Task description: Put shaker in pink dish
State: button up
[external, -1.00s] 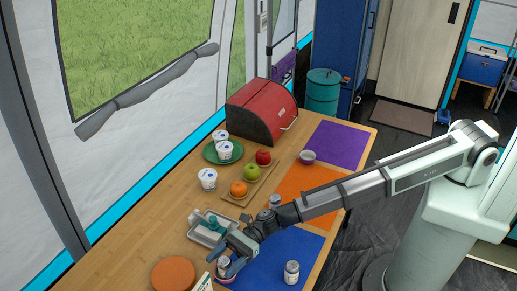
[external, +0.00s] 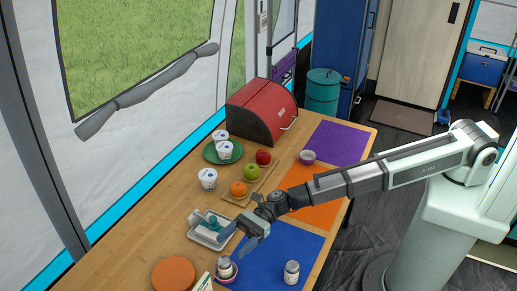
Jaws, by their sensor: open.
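A small shaker (external: 224,266) with a grey top stands upright in the pink dish (external: 233,280) at the left edge of the blue mat. The dish shows as a pinkish-red rim around the shaker's foot. My gripper (external: 234,249) is open and empty, just above and behind the shaker, and looks apart from it. A second, similar shaker (external: 291,272) stands upright on the blue mat to the right of the dish.
A grey tray (external: 211,243) with bottles lies left of my gripper. An orange round plate (external: 173,274) and a white-green box (external: 203,284) are at the front left. Fruit on a wooden board (external: 262,186) and a red bread box (external: 262,112) stand behind. The blue mat (external: 280,245) has free room.

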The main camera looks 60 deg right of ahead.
jog(key=shift+r, duration=1.3)
